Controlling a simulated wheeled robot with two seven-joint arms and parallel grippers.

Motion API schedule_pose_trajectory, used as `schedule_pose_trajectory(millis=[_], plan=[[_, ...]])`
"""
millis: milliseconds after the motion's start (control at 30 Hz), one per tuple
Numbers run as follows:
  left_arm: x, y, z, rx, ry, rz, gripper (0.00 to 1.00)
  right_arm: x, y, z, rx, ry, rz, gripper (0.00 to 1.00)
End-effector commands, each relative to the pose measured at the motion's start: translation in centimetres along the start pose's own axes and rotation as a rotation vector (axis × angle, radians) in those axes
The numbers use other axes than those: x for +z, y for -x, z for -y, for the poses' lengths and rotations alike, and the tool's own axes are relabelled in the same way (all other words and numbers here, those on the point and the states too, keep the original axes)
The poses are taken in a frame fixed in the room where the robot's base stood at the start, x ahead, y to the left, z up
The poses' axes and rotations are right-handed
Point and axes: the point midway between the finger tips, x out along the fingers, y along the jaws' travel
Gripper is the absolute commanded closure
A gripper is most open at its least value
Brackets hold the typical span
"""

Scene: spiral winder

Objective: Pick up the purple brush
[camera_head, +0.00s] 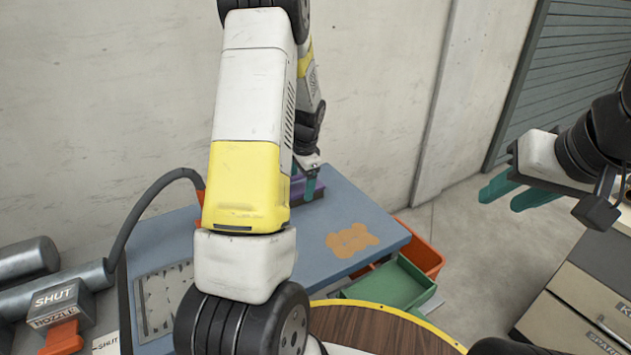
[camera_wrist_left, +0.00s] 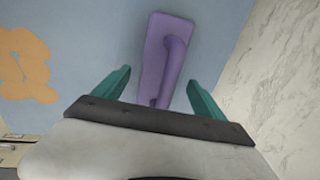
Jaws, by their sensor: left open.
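The purple brush (camera_wrist_left: 153,50) lies on the blue-grey table top in the left wrist view, with its handle running along its base. My left gripper (camera_wrist_left: 158,80) is open, with one teal finger on each side of the brush's near end. Its fingers do not visibly close on the brush. In the head view the brush (camera_head: 297,190) is at the table's far side, partly hidden by my left arm and gripper (camera_head: 309,186). My right gripper (camera_head: 515,190) is open and empty, well away to the right.
The blue-grey table (camera_head: 345,200) has an orange patch (camera_head: 352,240) on its surface. A green tray (camera_head: 392,284) and an orange bin (camera_head: 422,254) stand by its right edge. A concrete wall (camera_head: 385,100) rises behind. A grey pipe with a SHUT label (camera_head: 58,297) is at the left.

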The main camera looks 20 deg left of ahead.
Motion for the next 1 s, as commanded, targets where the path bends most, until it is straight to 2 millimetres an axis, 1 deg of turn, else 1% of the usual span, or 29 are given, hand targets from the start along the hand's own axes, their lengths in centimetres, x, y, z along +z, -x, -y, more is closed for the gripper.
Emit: schedule_pose_trajectory(millis=[33, 100, 200, 367, 400, 467, 500, 667, 700, 767, 1000], plan=[[-0.01, -0.75, -0.08, 0.002, 0.000, 0.002, 0.19, 0.00, 0.00, 0.00, 0.000, 0.000, 0.000, 0.64], [-0.04, -1.31, -0.02, 0.000, 0.001, 0.000, 0.19, 0.00, 0.00, 0.00, 0.000, 0.000, 0.000, 0.64], [-0.05, -1.62, 0.00, 0.000, 0.001, -0.001, 0.19, 0.00, 0.00, 0.00, 0.000, 0.000, 0.000, 0.64], [-0.06, -1.60, 0.00, -0.001, 0.001, -0.001, 0.19, 0.00, 0.00, 0.00, 0.000, 0.000, 0.000, 0.64], [-0.06, -1.59, -0.01, -0.001, 0.001, -0.001, 0.23, 0.00, 0.00, 0.00, 0.000, 0.000, 0.000, 0.64], [-0.06, -1.59, -0.01, 0.000, 0.001, -0.001, 0.35, 0.00, 0.00, 0.00, 0.000, 0.000, 0.000, 0.64], [-0.06, -1.58, -0.01, -0.001, 0.001, -0.001, 0.43, 0.00, 0.00, 0.00, 0.000, 0.000, 0.000, 0.64], [-0.06, -1.57, -0.02, 0.000, 0.001, -0.001, 0.74, 0.00, 0.00, 0.00, 0.000, 0.000, 0.000, 0.64], [-0.06, -1.57, -0.01, 0.000, 0.001, -0.001, 0.82, 0.00, 0.00, 0.00, 0.000, 0.000, 0.000, 0.64], [-0.08, -1.55, 0.00, -0.001, 0.001, -0.001, 0.92, 0.00, 0.00, 0.00, 0.000, 0.000, 0.000, 0.64], [-0.09, -1.47, 0.02, -0.001, 0.001, -0.002, 0.92, 0.00, 0.00, 0.00, 0.000, 0.000, 0.000, 0.64]])
